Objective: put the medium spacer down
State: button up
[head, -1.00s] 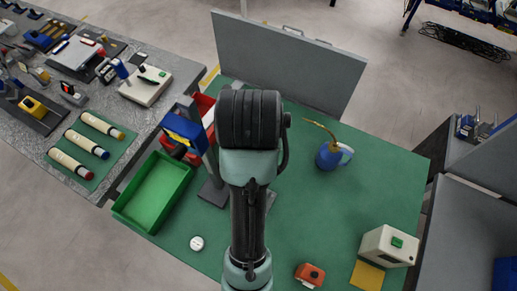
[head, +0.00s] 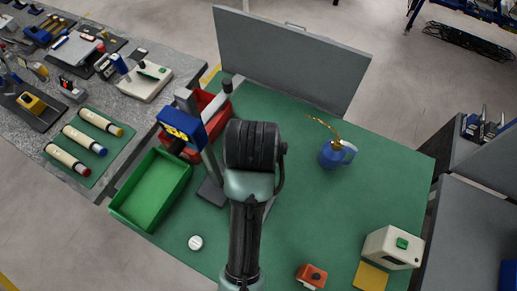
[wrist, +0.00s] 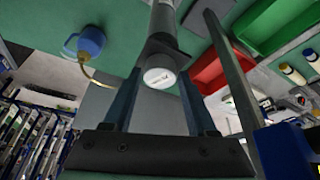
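In the head view my own wrist and arm hide the gripper and the spacer above the green table (head: 310,215).
A green tray (head: 124,210), a red bin (head: 203,142) and a stand with a blue head (head: 187,122) are left of my arm. A white disc (head: 196,243) lies near the tray. A blue oil can (head: 332,155), orange box (head: 311,276) and cream box (head: 392,247) stand right. The middle right is clear.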

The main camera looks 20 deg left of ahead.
jog(key=shift+o, duration=1.1)
jog(key=shift+r, duration=0.45)
jog(key=p+v, duration=0.7)
jog(key=v, duration=0.4)
jog(key=shift+r, duration=0.2)
jog(key=shift+s+d, duration=0.1)
jog(key=shift+s, duration=0.05)
